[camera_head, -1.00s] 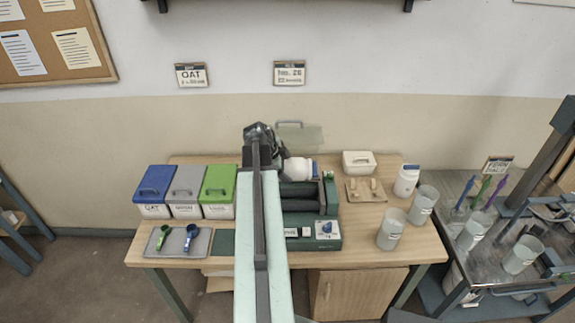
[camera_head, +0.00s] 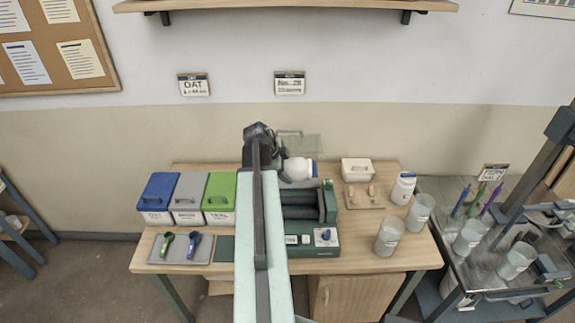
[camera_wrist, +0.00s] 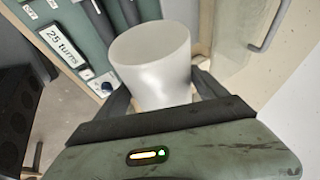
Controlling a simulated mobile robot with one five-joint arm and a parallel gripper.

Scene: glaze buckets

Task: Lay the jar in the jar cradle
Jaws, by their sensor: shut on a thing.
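My gripper (camera_wrist: 163,100) is shut on a pale white jar (camera_wrist: 155,62), with a dark finger at each side of it. In the head view the jar (camera_head: 298,168) lies sideways behind the green roller machine (camera_head: 318,243), and my arm hides most of the gripper. A small wooden stand with two short upright pieces (camera_head: 362,197) sits right of the machine and looks like the jar cradle, though I cannot be sure. It is empty, and the held jar is to its left, apart from it.
A white jar with a blue label (camera_head: 402,188) stands right of the wooden stand. Two clear cups (camera_head: 388,236) stand in front of it, and a white lidded box (camera_head: 357,171) behind. Blue, grey and green bins (camera_head: 220,198) fill the left. A metal cart (camera_head: 480,255) adjoins on the right.

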